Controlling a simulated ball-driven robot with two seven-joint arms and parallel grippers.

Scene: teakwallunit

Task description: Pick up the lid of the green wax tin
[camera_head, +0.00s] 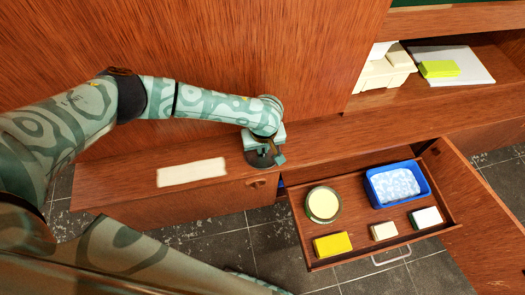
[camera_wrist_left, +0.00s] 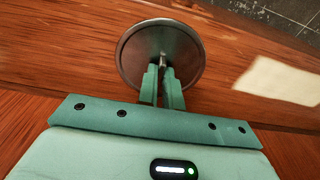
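The lid is a dark grey-green round disc (camera_head: 256,160) with a pale metal rim and a small knob, at the wooden ledge left of the open drawer. In the left wrist view the lid (camera_wrist_left: 137,48) lies ahead of my left gripper (camera_wrist_left: 162,78), whose fingers are close together around its knob. In the head view my left gripper (camera_head: 270,152) is over the lid and partly hides it. I cannot tell whether the lid touches the ledge. The green wax tin (camera_head: 322,204) stands uncovered in the drawer, with pale yellow wax inside. My right gripper is not in view.
The open drawer (camera_head: 375,251) also holds a blue tray (camera_head: 373,204), a yellow block (camera_head: 332,244), a cream block (camera_head: 383,231) and a green-and-white block (camera_head: 425,217). A pale strip (camera_head: 192,172) lies on the ledge to the left. An open door (camera_head: 480,235) stands at right.

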